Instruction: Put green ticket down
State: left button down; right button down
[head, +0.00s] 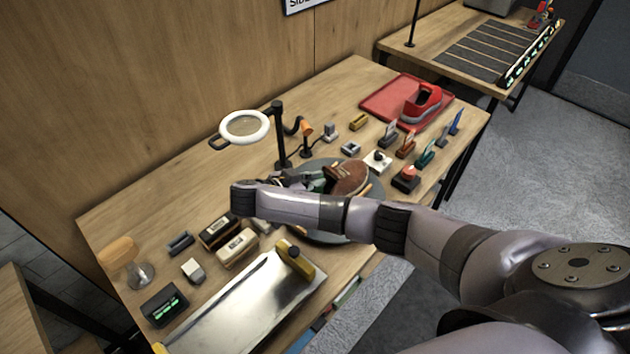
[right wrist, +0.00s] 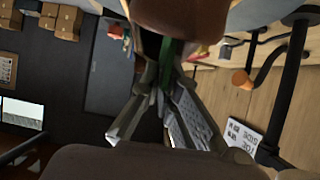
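My right gripper (head: 312,181) is over the round grey turntable (head: 312,236), right beside a brown shoe (head: 349,178). In the right wrist view the fingers (right wrist: 162,88) close on a thin dark green piece, the green ticket (right wrist: 171,56), held just by the brown shoe (right wrist: 180,14). Whether the ticket touches the shoe I cannot tell. In the head view the ticket is small and partly hidden by the gripper. My left gripper is not in view.
A ring magnifier (head: 244,126) on a black post stands behind the gripper. Several small blocks and brushes, one teal (head: 426,154), stand to the right.

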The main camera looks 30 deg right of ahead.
jog(key=shift+f, duration=0.1)
jog(key=c, duration=1.8)
grip_release()
jog(key=b+v, duration=0.1)
jog(key=v, duration=0.2)
jog(key=shift+f, duration=0.1)
jog(key=p+v, duration=0.5)
jog(key=v, duration=0.4)
jog(key=shift+a, duration=0.15)
